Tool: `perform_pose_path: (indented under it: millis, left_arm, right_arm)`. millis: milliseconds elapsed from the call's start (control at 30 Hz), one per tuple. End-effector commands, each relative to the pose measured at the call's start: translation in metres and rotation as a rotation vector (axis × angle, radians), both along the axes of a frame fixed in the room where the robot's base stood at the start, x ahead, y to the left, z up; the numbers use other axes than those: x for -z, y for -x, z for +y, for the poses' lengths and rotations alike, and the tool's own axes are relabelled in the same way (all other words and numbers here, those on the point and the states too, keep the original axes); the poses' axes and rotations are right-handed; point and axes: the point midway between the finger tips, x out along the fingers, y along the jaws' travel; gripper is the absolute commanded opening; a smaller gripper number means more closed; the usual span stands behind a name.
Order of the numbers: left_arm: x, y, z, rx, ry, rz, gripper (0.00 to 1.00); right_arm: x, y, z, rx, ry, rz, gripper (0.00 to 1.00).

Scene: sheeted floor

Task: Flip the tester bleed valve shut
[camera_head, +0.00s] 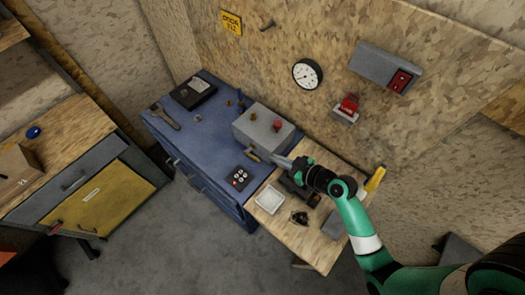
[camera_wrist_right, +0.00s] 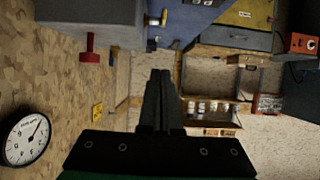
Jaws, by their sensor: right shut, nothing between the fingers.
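The tester appears to be the grey box (camera_head: 262,130) on the blue cabinet, with a red knob (camera_head: 277,125) and a brass fitting on top. A small brass piece (camera_head: 253,154) shows at its front, possibly the bleed valve; its lever position is too small to tell. In the right wrist view the box (camera_wrist_right: 85,12), red knob (camera_wrist_right: 89,52) and a brass fitting (camera_wrist_right: 156,19) show at upper left. My right gripper (camera_head: 272,157) is shut and empty, close to the front of the box. Its fingers (camera_wrist_right: 159,76) are together in the wrist view. My left gripper is not in view.
The blue cabinet top (camera_head: 205,143) also carries a wrench (camera_head: 165,116), a black case (camera_head: 193,93) and a dark button panel (camera_head: 239,178). A white tray (camera_head: 270,198) sits on the wooden bench to the right. A gauge (camera_head: 307,74) and a red switch (camera_head: 401,81) are on the wall.

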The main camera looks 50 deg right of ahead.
Motion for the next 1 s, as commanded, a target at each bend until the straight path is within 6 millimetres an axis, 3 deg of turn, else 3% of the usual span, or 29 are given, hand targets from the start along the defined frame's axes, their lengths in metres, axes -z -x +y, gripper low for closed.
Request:
perform_pose_path:
  millis: [167,567,733,1000]
  left_arm:
    - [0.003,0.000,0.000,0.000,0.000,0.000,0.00]
    - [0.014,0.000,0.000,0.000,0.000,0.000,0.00]
    - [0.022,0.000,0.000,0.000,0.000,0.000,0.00]
    - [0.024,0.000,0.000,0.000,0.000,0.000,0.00]
  right_arm:
    - [0.009,-0.015,0.001,-0.004,0.001,0.001,0.00]
    - [0.046,-0.091,0.002,-0.004,0.001,0.001,0.00]
    - [0.075,-0.084,0.001,0.000,-0.001,0.004,0.00]
    - [0.084,-0.081,0.001,0.000,0.002,0.002,0.00]
